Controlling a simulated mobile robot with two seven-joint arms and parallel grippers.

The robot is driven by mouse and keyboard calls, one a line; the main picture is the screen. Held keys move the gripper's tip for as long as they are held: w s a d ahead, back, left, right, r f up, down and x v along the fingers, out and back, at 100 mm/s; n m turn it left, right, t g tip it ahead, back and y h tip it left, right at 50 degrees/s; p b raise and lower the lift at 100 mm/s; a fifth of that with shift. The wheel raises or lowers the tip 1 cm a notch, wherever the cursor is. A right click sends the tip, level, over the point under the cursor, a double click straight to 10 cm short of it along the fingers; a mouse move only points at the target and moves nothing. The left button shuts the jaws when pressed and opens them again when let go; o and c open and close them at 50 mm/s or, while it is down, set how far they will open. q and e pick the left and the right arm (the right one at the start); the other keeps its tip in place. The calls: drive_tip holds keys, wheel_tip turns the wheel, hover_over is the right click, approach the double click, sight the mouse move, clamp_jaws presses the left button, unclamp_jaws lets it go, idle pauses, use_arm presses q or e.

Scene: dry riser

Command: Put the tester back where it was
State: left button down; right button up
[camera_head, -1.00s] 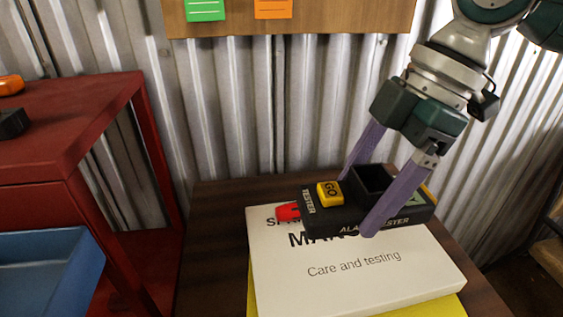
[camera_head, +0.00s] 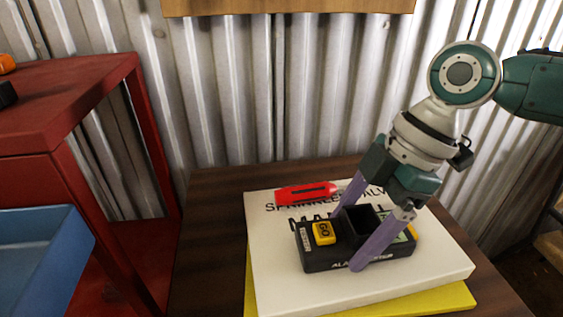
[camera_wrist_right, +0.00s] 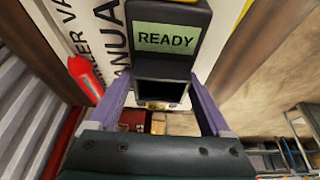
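The tester (camera_head: 320,258) is a black box with a yellow GO button, an open square socket and a lit display. It lies flat over the white sprinkler valve manual (camera_head: 290,288), covering part of its title; I cannot tell if a thin gap is left under it. My right gripper (camera_head: 348,238) is shut on the tester, one purple finger on the far side and one on the near side. In the right wrist view the tester (camera_wrist_right: 165,38) reads READY, between both fingers (camera_wrist_right: 160,85). My left gripper is not in view.
A red object (camera_head: 306,194) lies on the manual behind the tester. A yellow item (camera_head: 420,302) lies under the manual on the dark wooden table (camera_head: 215,230). A red bench (camera_head: 75,100) and a blue bin (camera_head: 40,255) stand left. A corrugated metal wall (camera_head: 240,100) closes the back.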

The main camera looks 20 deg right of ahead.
drive_tip(key=shift+o, duration=1.4)
drive_tip(key=shift+r, duration=0.1)
drive_tip(key=shift+d+r, duration=0.1)
drive_tip(key=shift+r, duration=0.25)
drive_tip(key=p+v, duration=0.3)
drive_tip(key=v, duration=0.8)
drive_tip(key=shift+d+r, duration=0.15)
